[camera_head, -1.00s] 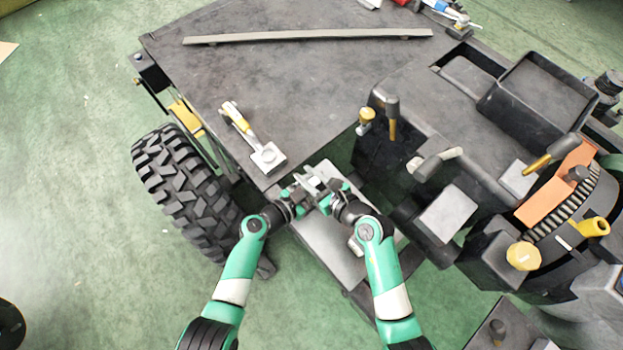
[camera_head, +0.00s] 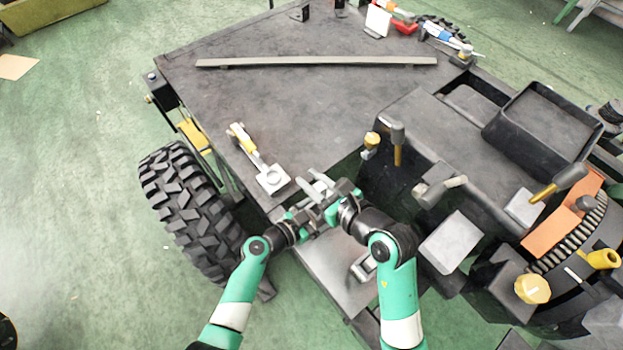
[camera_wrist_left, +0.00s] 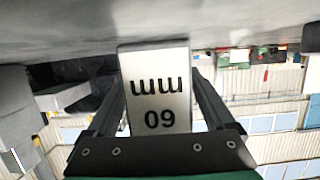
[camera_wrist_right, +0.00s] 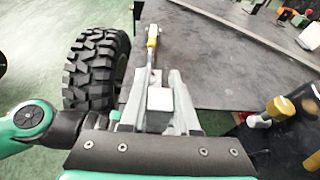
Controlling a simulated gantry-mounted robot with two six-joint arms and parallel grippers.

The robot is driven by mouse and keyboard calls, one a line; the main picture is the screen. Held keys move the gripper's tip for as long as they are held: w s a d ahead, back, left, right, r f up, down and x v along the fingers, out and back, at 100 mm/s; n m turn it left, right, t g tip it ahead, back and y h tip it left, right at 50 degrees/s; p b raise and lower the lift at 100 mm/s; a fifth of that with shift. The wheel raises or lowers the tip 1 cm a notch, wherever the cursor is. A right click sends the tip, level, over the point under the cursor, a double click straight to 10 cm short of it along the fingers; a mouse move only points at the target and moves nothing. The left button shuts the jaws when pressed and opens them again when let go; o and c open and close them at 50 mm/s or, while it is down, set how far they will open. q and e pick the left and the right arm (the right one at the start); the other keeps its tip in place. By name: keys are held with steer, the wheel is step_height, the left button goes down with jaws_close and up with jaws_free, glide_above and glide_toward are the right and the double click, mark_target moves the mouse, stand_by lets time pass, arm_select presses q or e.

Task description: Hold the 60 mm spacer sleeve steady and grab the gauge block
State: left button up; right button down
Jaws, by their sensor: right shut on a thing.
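In the left wrist view a white block marked "60 mm" (camera_wrist_left: 157,88), its print upside down there, stands between the fingers of my left gripper (camera_wrist_left: 157,75). I take it for the spacer sleeve. I cannot tell whether both fingers press on it. In the head view my left gripper (camera_head: 306,217) is partly hidden beside my right gripper (camera_head: 318,185). In the right wrist view my right gripper (camera_wrist_right: 160,92) is shut on a small pale block (camera_wrist_right: 160,98). I cannot tell whether this is the gauge block or the labelled piece.
A yellow-handled tool with a square end (camera_head: 272,180) lies near the edge of the dark tabletop (camera_head: 290,110). A long flat bar (camera_head: 315,62) lies farther back. A big tyre (camera_head: 185,205) is at left. Black housings with knobs and a tray (camera_head: 545,120) are at right.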

arm_select(q)
steer(key=shift+o, duration=0.4)
steer(key=v, duration=0.7)
steer(key=shift+s+a, duration=0.15)
steer(key=shift+s, duration=0.05)
